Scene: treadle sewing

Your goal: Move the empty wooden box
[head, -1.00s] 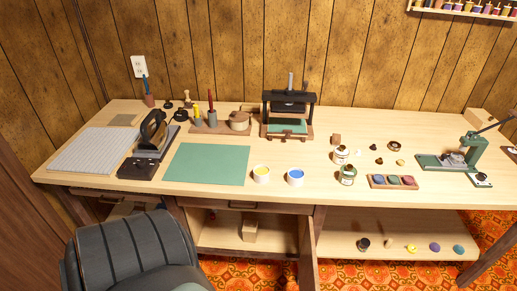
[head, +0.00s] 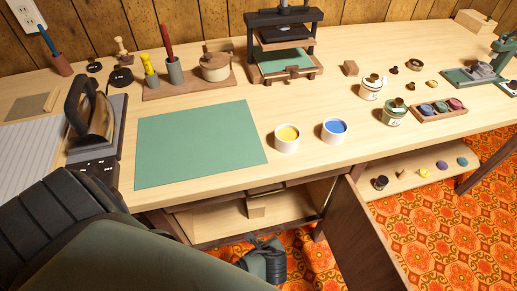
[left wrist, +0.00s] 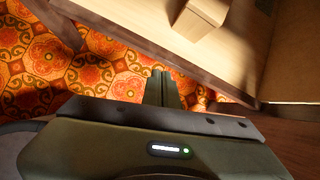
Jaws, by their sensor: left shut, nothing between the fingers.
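A small pale wooden box (head: 256,207) sits in the open cabinet compartment under the table, near its front. Part of it shows at the top of the left wrist view (left wrist: 203,15); whether it is empty cannot be told. My left gripper (head: 268,258) is low in front of the cabinet, over the patterned floor, apart from the box. In the left wrist view its fingers (left wrist: 162,88) are shut with nothing between them, below and left of the box. My right gripper is not in view.
The cabinet's shelf (head: 205,222) around the box looks clear. An open dark door (head: 368,240) stands to its right. The tabletop (head: 220,188) is above, with a green mat (head: 195,143) and paint jars. Another wooden box (head: 476,22) stands at the back right.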

